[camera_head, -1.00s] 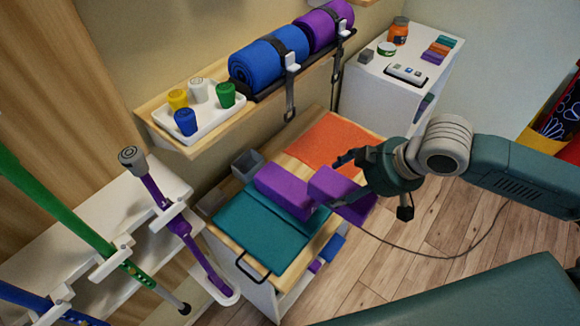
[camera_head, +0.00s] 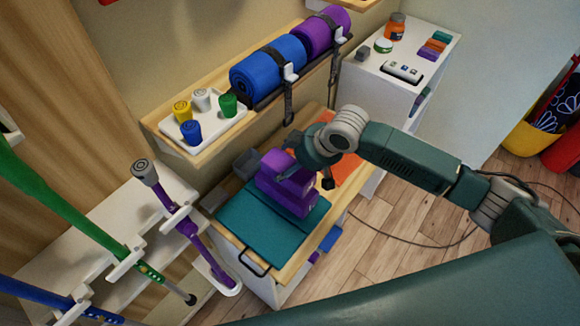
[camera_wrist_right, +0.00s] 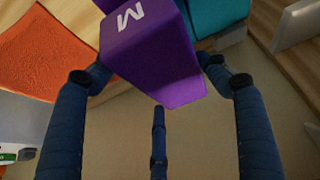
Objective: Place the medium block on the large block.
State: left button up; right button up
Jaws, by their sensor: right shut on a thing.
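The purple medium block (camera_head: 277,163), marked with a white M in the right wrist view (camera_wrist_right: 160,55), is held by my right gripper (camera_head: 292,163). In the right wrist view the dark blue fingers (camera_wrist_right: 155,95) stand on both sides of it. The purple large block (camera_head: 290,196) sits below it, partly on the teal mat (camera_head: 262,232) on the wooden cabinet top. In the head view the medium block overlaps the large block's top; I cannot tell whether they touch. The fingertips are mostly hidden in the head view. My left gripper is not in view.
A grey bin (camera_head: 247,162) and an orange mat (camera_head: 348,170) lie close to the blocks. A wall shelf with a white cup tray (camera_head: 215,125) and rolled mats (camera_head: 268,66) overhangs behind. Crutches (camera_head: 185,235) stand at the left.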

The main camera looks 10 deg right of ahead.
notch_tip(320, 180, down, 2)
jog(key=shift+a+f+p, duration=0.15)
jog(key=shift+p, duration=0.45)
jog(key=shift+w+a+f, duration=0.15)
jog(key=shift+w+f, duration=0.1)
jog(key=shift+f, duration=0.2)
jog(key=o, duration=1.2)
jog(key=b+v, duration=0.2)
jog(key=v, duration=1)
